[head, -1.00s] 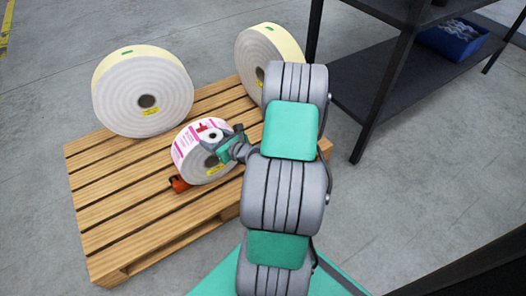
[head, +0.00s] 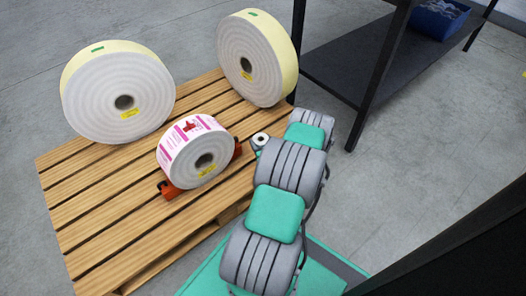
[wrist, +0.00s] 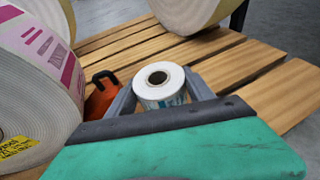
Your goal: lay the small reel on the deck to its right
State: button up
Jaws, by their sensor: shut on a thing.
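The small reel (head: 260,137) is white with a dark-rimmed core hole. In the wrist view the small reel (wrist: 158,88) stands upright on its axis between the two grey fingers of my gripper (wrist: 160,96), which is shut on it. In the head view my gripper (head: 258,147) is to the right of the pink-and-white label reel (head: 196,155), apart from it. The wooden pallet deck (wrist: 240,68) shows behind and to the right of the small reel. The reel's lower part is hidden, so I cannot tell whether it touches the boards.
Two large cream-edged reels (head: 118,92) (head: 255,60) stand at the pallet's back. Orange chocks (head: 168,189) (wrist: 101,95) flank the label reel. A dark shelf rack (head: 345,65) with a blue bin (head: 440,18) stands at right. Pallet boards at front left (head: 100,220) are bare.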

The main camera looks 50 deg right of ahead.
jog(key=f, duration=0.1)
jog(key=d+f+b, duration=0.1)
jog(key=f, duration=0.1)
jog(key=d+f+b, duration=0.1)
jog(key=f, duration=0.1)
jog(key=shift+w+f, duration=0.1)
jog(key=shift+w, duration=0.1)
jog(key=o, duration=1.5)
jog(key=shift+a, duration=0.1)
jog(key=shift+r, duration=0.2)
jog(key=p+v, duration=0.4)
jog(key=v, duration=0.7)
jog(key=shift+s, duration=0.1)
jog(key=shift+s+a+r, duration=0.1)
jog(key=shift+s+a, duration=0.15)
jog(key=shift+s, duration=0.05)
